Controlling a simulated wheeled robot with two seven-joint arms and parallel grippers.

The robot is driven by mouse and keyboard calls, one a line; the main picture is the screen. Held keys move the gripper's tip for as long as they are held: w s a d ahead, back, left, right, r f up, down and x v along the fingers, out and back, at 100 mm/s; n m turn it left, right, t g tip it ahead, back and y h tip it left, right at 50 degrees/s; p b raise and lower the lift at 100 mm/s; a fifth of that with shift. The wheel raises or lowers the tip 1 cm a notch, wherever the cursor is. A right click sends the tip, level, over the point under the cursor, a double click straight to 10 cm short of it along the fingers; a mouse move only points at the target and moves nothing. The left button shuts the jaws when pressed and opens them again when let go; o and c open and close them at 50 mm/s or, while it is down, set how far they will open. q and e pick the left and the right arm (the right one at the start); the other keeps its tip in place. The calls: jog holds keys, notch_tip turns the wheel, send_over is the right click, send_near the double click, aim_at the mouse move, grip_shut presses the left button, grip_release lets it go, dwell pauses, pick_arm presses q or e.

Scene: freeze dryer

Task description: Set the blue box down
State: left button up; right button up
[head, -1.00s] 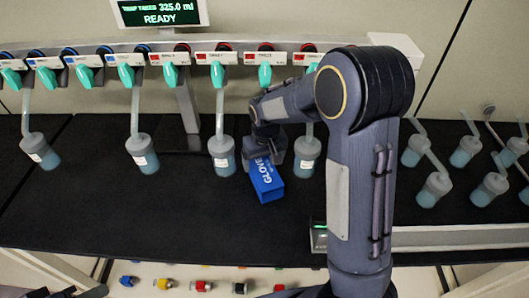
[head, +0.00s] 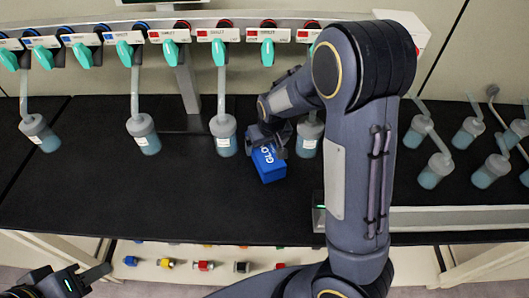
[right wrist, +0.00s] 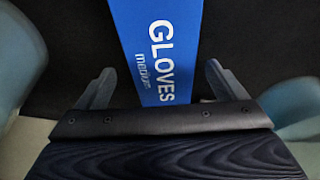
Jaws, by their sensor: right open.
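The blue glove box (head: 270,168) appears to lie on the black bench top (head: 110,195), in front of the hanging flasks. White lettering shows on it, and it also fills the upper middle of the right wrist view (right wrist: 155,45). My right gripper (head: 268,138) is at the box's far end and hides that end in the head view. In the right wrist view its two fingers (right wrist: 158,78) are spread on either side of the box, with dark gaps between. My left gripper (head: 95,281) is at the lower left corner, away from the box; its jaw gap is unclear.
Flasks with blue liquid (head: 223,138) and (head: 309,138) hang close on either side of my right gripper. More flasks (head: 435,170) stand at the right. A small device (head: 319,212) sits near the front edge. The bench left of the box is clear.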

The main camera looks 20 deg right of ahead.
aim_at(265, 147)
jog(key=x, duration=0.4)
jog(key=shift+w+a+f+p, duration=0.15)
jog(key=shift+f+p, duration=0.2)
jog(key=shift+p, duration=0.05)
jog(key=c, duration=1.2)
